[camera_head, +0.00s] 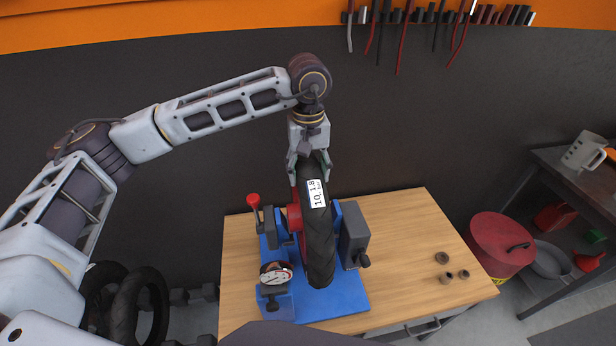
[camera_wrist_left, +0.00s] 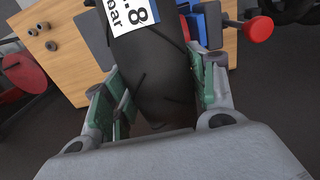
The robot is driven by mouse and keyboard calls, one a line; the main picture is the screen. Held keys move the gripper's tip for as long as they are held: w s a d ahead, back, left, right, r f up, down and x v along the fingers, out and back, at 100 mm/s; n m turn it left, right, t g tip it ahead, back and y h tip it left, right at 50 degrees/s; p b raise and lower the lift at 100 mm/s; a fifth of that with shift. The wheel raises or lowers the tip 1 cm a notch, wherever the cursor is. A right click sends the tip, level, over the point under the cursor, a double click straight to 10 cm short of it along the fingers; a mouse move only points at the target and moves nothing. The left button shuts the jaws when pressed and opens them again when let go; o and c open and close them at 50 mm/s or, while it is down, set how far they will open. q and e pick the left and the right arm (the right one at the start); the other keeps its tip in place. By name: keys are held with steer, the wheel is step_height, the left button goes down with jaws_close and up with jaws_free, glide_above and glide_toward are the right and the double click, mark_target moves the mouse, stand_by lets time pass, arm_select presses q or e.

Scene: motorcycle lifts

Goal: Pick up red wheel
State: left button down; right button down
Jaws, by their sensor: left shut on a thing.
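The red wheel (camera_head: 294,217) stands upright in the blue stand (camera_head: 340,290) on the wooden table. It carries a black tyre (camera_head: 320,245) with a white label, and only part of its red hub shows. My left gripper (camera_head: 310,178) comes down from above and is shut on the top of the tyre. In the left wrist view the two green-padded fingers (camera_wrist_left: 158,105) press on both sides of the tyre (camera_wrist_left: 150,65). My right gripper is not in view.
The wooden table (camera_head: 400,215) holds a dial gauge (camera_head: 276,273), a red-knobbed lever (camera_head: 253,201) and several small brown rings (camera_head: 445,278). A red bin (camera_head: 500,240) and a dark shelf (camera_head: 570,180) stand at the right. Loose tyres (camera_head: 140,305) are at the lower left.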

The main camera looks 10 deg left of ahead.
arm_select(q)
step_height(320, 180, up, 16)
steer(key=b, duration=0.1)
steer(key=shift+f+b, duration=0.15)
steer(key=shift+b, duration=0.15)
stand_by(0.3)
steer(key=shift+r, duration=0.25)
stand_by(0.6)
